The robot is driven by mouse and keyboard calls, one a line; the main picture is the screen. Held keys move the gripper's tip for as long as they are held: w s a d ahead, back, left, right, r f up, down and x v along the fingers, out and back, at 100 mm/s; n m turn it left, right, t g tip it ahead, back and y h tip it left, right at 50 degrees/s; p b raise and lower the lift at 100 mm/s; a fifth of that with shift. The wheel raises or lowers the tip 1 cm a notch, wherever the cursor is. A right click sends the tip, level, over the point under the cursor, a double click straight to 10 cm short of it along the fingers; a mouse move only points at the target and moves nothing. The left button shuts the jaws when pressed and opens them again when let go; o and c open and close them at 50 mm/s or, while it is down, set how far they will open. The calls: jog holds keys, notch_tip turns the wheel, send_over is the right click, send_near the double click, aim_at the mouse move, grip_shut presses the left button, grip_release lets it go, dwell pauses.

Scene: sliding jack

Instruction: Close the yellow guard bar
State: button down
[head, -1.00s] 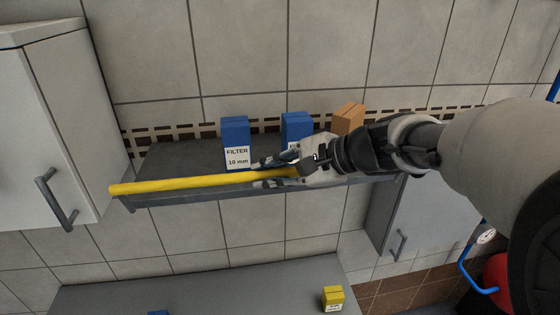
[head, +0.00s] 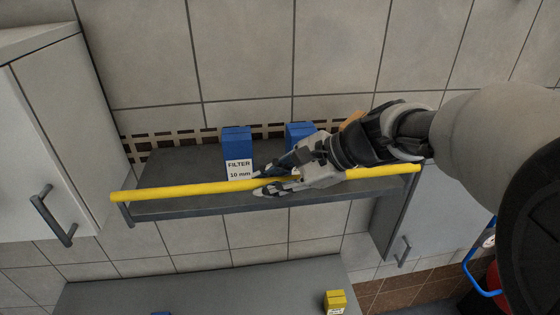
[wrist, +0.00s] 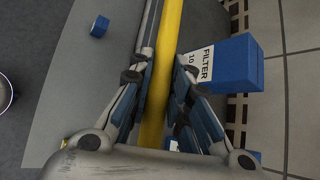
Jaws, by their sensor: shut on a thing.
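The yellow guard bar (head: 180,189) runs along the front of a grey shelf (head: 190,160), from its left end to its right end. It also runs between my fingers in the wrist view (wrist: 171,22). My gripper (head: 259,181) is shut on the bar near its middle, one finger on each side, and it also shows in the wrist view (wrist: 160,73). The gripper hides a short stretch of the bar. Both bar ends show close to the shelf's ends.
A blue filter box (head: 237,143) and a second blue box (head: 299,131) stand on the shelf behind the bar; an orange box (head: 352,119) is mostly hidden by my arm. Cabinets flank the shelf (head: 50,130) (head: 420,215). A lower counter (head: 230,285) holds a yellow box (head: 335,301).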

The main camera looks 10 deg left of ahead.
jog(key=c, duration=1.5)
grip_release()
jog(key=shift+w, duration=0.25)
jog(key=shift+s, duration=0.1)
jog(key=v, duration=1.2)
jog(key=shift+s, duration=0.1)
